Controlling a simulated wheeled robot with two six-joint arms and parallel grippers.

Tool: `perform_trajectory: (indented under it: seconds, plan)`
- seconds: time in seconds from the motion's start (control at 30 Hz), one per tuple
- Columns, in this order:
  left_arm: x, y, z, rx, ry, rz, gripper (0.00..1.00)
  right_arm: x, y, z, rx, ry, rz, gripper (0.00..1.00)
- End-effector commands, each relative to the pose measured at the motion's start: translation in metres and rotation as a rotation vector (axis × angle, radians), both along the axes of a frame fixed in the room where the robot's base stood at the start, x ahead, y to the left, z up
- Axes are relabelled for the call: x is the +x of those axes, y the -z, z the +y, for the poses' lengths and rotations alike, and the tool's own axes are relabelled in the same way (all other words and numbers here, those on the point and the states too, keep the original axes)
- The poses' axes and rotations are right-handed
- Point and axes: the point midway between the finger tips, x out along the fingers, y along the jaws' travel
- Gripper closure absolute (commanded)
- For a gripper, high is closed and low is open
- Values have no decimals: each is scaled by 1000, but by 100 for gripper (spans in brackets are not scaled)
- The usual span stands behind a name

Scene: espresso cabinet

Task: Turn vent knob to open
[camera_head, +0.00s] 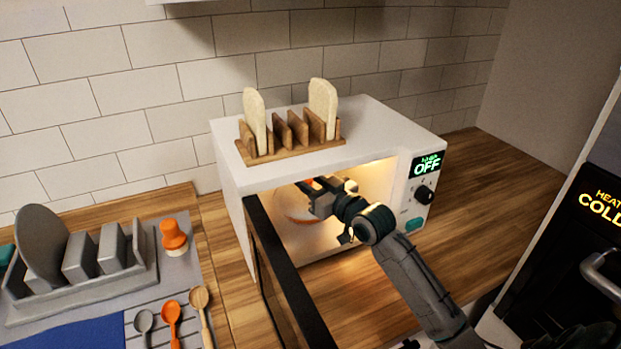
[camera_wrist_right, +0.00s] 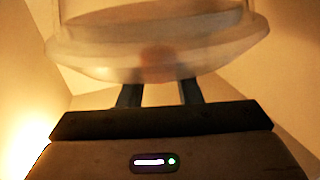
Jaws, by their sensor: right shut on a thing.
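The white microwave (camera_head: 228,170) stands on the counter with its door (camera_head: 285,285) swung open and its inside lit. My right gripper (camera_head: 314,192) reaches into it, at a pale round cover (camera_head: 292,210) with a reddish-orange part. In the right wrist view, the translucent cover (camera_wrist_right: 90,45) fills the top. A blurred reddish-brown knob (camera_wrist_right: 158,64), likely the vent knob, shows between the fingers of the right gripper (camera_wrist_right: 159,92). The fingers are shut on it; their tips are partly hidden by the cover. The knob's setting cannot be read. My left gripper is not in view.
A wooden rack (camera_head: 292,145) with two bread slices stands on the microwave. A grey rack (camera_head: 80,280) and several spoons lie at left. Clear counter (camera_head: 490,190) lies to the right.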

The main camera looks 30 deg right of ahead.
Motion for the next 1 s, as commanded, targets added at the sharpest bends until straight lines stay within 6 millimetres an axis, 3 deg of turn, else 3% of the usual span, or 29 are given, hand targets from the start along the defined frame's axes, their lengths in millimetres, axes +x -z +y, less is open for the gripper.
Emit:
perform_trajectory:
  seconds: [0.03, 0.3, 0.43, 1.0]
  plan:
    - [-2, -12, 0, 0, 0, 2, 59, 0, -5, 1, 4, 17, 4, 92]
    - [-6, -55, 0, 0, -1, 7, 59, -1, -7, 4, 5, 157, 6, 92]
    - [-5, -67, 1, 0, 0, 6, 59, -1, -4, 5, 5, 234, 5, 92]
    - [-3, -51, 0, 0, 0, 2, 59, 0, 2, 8, 3, 474, 0, 92]
